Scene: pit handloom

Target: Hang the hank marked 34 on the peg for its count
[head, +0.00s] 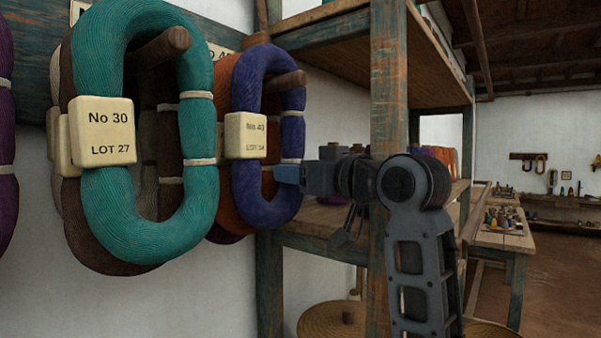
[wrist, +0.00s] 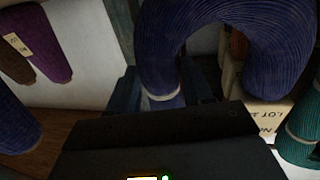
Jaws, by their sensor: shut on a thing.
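The blue-violet hank (head: 262,210) carries a pale tag (head: 246,136) that seems to read No 40, LOT 34. Its loop surrounds a wooden peg (head: 287,82) in the head view; whether it rests on the peg I cannot tell. My gripper (head: 284,174) is shut on the right strand of this hank, low down by a pale tie. The wrist view shows the blue hank (wrist: 163,58) close up between my fingers, with part of its tag (wrist: 265,116) upside down. An orange hank (head: 222,110) hangs behind it, mostly hidden.
A teal hank (head: 103,205) tagged No 30, LOT 27 hangs around a peg (head: 165,47) to the left, with brown and pale hanks behind. A purple hank (head: 6,150) is cut by the left edge. The shelf post (head: 388,90) stands close to my arm on the right.

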